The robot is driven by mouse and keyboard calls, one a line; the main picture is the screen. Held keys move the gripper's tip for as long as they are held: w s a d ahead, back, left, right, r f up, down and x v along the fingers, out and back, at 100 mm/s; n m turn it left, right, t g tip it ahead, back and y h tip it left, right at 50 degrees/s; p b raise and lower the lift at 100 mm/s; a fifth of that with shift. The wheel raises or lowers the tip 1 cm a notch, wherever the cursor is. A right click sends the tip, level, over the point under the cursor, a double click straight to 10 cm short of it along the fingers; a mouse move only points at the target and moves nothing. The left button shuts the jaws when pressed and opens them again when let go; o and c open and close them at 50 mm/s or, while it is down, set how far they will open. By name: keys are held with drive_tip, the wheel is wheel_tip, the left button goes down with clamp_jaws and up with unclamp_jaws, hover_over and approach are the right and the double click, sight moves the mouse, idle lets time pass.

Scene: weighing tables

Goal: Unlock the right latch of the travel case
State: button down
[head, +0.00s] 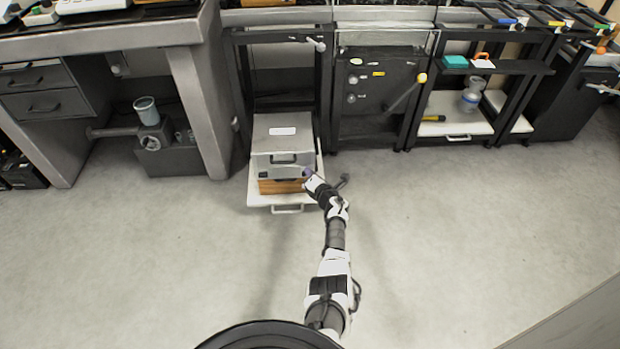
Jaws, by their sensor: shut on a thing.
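The travel case (270,132) is a grey box with a white label on its lid and a dark handle at its front. It sits on the pulled-out white shelf under the bench at the middle left. My gripper (307,177) is at the right part of the case's front and is shut on the right latch. The latch itself is hidden by the gripper, so its position cannot be told. A small dark mark on the case's front shows to the left of the gripper.
A wooden block (279,187) lies under the case on the white shelf (258,200), which has a front handle. A black cabinet (372,125) with a lever stands to the right. A grey pump-like device (152,140) is at the left. The floor in front is clear.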

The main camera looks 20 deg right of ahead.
drive_tip(key=m+t+b, duration=0.1)
drive_tip(key=m+b, duration=0.1)
drive_tip(key=f+m+y+b, duration=0.1)
drive_tip(key=m+b, duration=0.1)
drive_tip(key=m+t+b, duration=0.1)
drive_tip(key=m+b, duration=0.1)
drive_tip(key=b, duration=0.1)
drive_tip(key=shift+d+f+t+y, duration=0.25)
drive_tip(key=shift+t+y, duration=0.05)
drive_tip(key=shift+m, duration=0.3)
drive_tip(key=c, duration=1.4)
unclamp_jaws()
drive_tip(key=shift+c, duration=0.2)
drive_tip(key=shift+s, duration=0.15)
